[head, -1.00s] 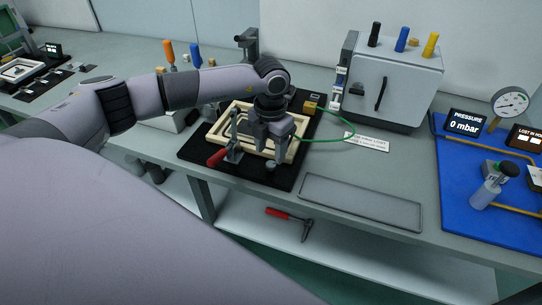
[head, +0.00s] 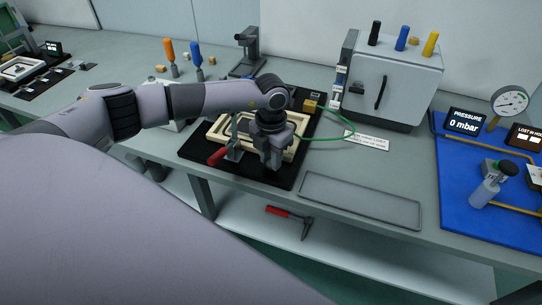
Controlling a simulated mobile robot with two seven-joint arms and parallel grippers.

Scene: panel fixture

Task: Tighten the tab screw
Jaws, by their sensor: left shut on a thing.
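The panel fixture is a black base plate (head: 203,154) with a cream frame (head: 217,133) on it. A clamp with a red handle (head: 217,156) sits at the frame's left front. My left gripper (head: 272,164) points down at the front right of the frame. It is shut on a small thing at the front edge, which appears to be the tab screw. The fingers hide the screw, so its seating and turn cannot be seen. My right gripper is not in view.
A green cable (head: 330,138) runs from the fixture's right side. A grey box with a handle (head: 395,90) stands behind. An empty grey tray (head: 360,201) lies front right. A blue mat (head: 465,215) holds a gauge and bottle. A red-handled tool (head: 278,211) lies on the lower shelf.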

